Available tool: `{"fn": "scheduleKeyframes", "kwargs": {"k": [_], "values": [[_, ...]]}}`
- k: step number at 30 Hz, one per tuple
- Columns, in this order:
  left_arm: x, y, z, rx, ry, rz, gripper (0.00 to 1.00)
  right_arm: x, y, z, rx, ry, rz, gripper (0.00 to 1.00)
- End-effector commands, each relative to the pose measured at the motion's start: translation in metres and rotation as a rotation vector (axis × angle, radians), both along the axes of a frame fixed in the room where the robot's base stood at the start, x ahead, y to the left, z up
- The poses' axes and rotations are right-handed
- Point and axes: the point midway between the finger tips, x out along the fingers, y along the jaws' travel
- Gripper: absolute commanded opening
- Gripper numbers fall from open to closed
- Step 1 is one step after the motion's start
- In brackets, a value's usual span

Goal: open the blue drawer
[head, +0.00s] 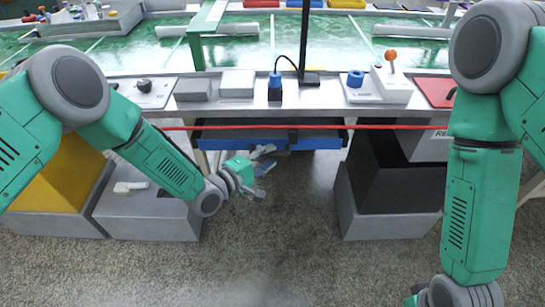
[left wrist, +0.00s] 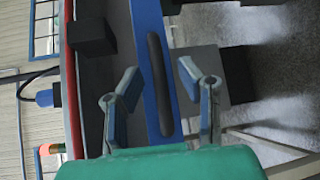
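The blue drawer (head: 318,143) is under the front edge of the table in the head view. In the left wrist view its blue front (left wrist: 148,22) carries a long dark handle (left wrist: 160,85). My left gripper (head: 267,160) is in front of the drawer, below the table edge. In the left wrist view this gripper (left wrist: 159,76) is open, with one finger on each side of the handle in the picture. The fingers do not visibly grip it, and the remaining gap is unclear. My right arm reaches down at the right; its fingers are outside the picture.
A red strip (head: 390,127) runs along the table front above the drawer. A grey box (head: 150,215) and a yellow bin (head: 62,180) stand left; a black bin (head: 385,180) stands right. The floor (head: 270,255) between them is clear.

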Motion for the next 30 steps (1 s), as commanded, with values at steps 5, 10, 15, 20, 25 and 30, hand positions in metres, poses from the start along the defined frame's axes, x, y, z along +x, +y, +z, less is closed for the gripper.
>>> {"fn": "scheduleKeyframes", "kwargs": {"k": [5,10,15,20,25,30], "values": [[0.0097,-0.0086,-0.0026,-0.001,0.0,0.0,0.33,0.0,0.0002,-0.0042,0.0,0.0,0.0,0.4],[0.0111,-0.0113,-0.0022,0.001,0.001,0.0,0.33,0.0,0.0003,-0.0042,0.0,0.0,0.001,0.4],[0.011,-0.0115,-0.0022,0.001,0.001,0.0,0.22,0.0,0.0003,-0.004,0.0,0.0,0.001,0.4],[0.0108,-0.0115,-0.0025,0.001,0.001,0.0,0.0,0.0001,0.0002,-0.0041,0.0,0.0,0.0,0.4],[0.0103,-0.0118,-0.0028,0.001,0.001,-0.001,0.0,0.0001,0.0002,-0.0041,0.0,0.0,0.0,0.4],[0.0106,-0.0115,-0.0025,0.001,0.001,0.0,0.0,0.0001,0.0002,-0.0041,0.0,0.0,0.0,0.4]]}}
